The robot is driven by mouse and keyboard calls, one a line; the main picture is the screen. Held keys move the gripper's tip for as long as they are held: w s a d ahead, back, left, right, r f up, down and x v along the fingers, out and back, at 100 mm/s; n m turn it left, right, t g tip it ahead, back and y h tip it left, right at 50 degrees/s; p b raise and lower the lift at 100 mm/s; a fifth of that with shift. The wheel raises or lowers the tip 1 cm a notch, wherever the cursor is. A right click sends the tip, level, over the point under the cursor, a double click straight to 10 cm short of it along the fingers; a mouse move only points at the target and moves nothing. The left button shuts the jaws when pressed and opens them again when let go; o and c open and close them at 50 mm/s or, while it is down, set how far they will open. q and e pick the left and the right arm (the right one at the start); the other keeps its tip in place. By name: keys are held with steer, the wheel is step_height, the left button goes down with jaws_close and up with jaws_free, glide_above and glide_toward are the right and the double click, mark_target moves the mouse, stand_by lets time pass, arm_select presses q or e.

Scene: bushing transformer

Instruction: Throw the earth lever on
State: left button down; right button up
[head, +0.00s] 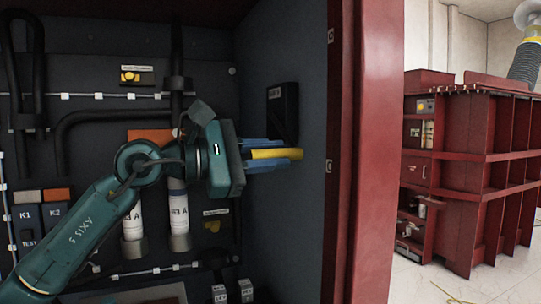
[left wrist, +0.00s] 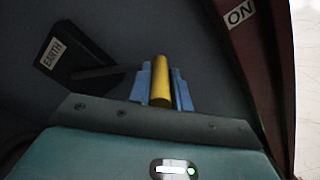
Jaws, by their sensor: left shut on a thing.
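The earth lever has a yellow grip (head: 277,154) and a dark arm that joins a black box on the cabinet's side wall. In the left wrist view the yellow grip (left wrist: 161,82) stands between the blue fingers, and the dark box (left wrist: 66,56) carries an EARTH label. My left gripper (head: 272,154) is shut on the yellow grip; it also shows in the left wrist view (left wrist: 161,88). An ON label (left wrist: 240,13) is on the red frame at the upper right of the left wrist view. My right gripper is not in view.
The red cabinet door post (head: 365,150) stands right of the gripper. White fuse tubes (head: 179,212), K1 and K2 relays (head: 41,218) and black cables are behind my arm. A red finned transformer (head: 470,170) stands farther back at the right.

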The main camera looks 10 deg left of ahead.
arm_select(q)
steer(key=shift+f, duration=0.2)
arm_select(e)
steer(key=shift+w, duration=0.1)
arm_select(q)
steer(key=c, duration=1.3)
jaws_free()
steer(key=shift+r, duration=0.1)
steer(key=b+v, duration=0.1)
steer(key=v, duration=1.2)
steer(key=shift+b, duration=0.3)
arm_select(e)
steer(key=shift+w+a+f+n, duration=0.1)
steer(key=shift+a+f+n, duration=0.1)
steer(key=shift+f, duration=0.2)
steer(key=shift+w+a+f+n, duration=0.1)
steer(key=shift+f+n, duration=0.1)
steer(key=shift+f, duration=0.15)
arm_select(q)
steer(key=shift+a, duration=0.1)
